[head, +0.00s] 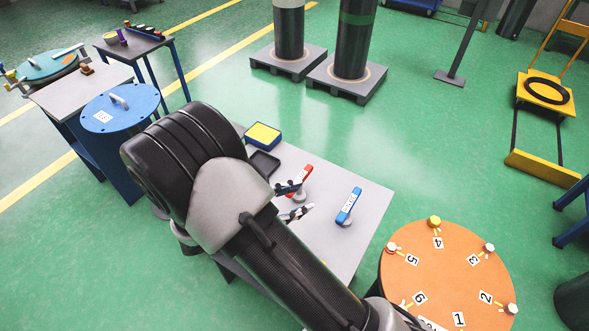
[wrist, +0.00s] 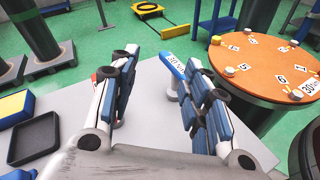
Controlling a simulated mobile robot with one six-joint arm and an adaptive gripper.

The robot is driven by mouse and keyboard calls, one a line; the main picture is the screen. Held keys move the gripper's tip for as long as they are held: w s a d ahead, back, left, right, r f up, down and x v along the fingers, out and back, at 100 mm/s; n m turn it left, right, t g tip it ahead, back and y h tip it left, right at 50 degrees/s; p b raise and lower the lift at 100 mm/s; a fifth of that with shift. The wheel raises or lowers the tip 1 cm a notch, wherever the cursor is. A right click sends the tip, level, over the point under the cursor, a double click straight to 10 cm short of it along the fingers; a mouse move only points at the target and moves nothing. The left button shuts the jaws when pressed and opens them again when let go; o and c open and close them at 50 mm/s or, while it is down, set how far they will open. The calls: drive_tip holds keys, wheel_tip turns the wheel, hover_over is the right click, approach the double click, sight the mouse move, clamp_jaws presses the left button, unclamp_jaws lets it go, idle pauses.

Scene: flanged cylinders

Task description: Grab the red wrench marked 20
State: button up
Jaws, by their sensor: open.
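The red wrench (head: 307,170) is on the grey table, partly covered by my gripper in the head view; its marking is not readable. In the wrist view only a sliver of red (wrist: 93,78) shows beside the left finger. My gripper (head: 305,195) is open, close to the red wrench, with one finger overlapping it in the head view. No object shows held between the fingers in the wrist view (wrist: 163,60). A blue wrench (head: 349,205) with a white label stands to the right on a light round support; it also shows beyond the fingers in the wrist view (wrist: 172,66).
The grey table (head: 350,245) also holds a black tray (head: 264,164) and a yellow-topped blue box (head: 262,136). A round orange table (head: 450,270) with numbered positions stands to the right. A blue round lid (head: 120,107) is at left.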

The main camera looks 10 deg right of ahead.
drive_tip(key=a+f+n+t, duration=0.2)
drive_tip(key=f, duration=0.1)
drive_tip(key=w+a+f+n+t+y+p, duration=0.1)
drive_tip(key=a+f+n+t, duration=0.1)
drive_tip(key=f+n+t, duration=0.1)
drive_tip(key=a+f+n+t, duration=0.2)
drive_tip(key=a+f+n, duration=0.1)
drive_tip(key=shift+w+f+t+y, duration=0.2)
drive_tip(key=shift+f+t+y, duration=0.05)
drive_tip(key=shift+t+y, duration=0.05)
drive_tip(key=shift+w+f, duration=0.1)
drive_tip(key=shift+f, duration=0.15)
drive_tip(key=b, duration=0.2)
approach(300, 178)
drive_tip(key=x, duration=0.4)
drive_tip(key=shift+d, duration=0.35)
drive_tip(key=b+x, duration=0.1)
drive_tip(key=x, duration=0.3)
drive_tip(key=shift+w+f, duration=0.2)
drive_tip(key=shift+w, duration=0.2)
drive_tip(key=shift+w+d, duration=0.25)
drive_tip(key=shift+d, duration=0.05)
drive_tip(key=shift+r, duration=0.1)
clamp_jaws()
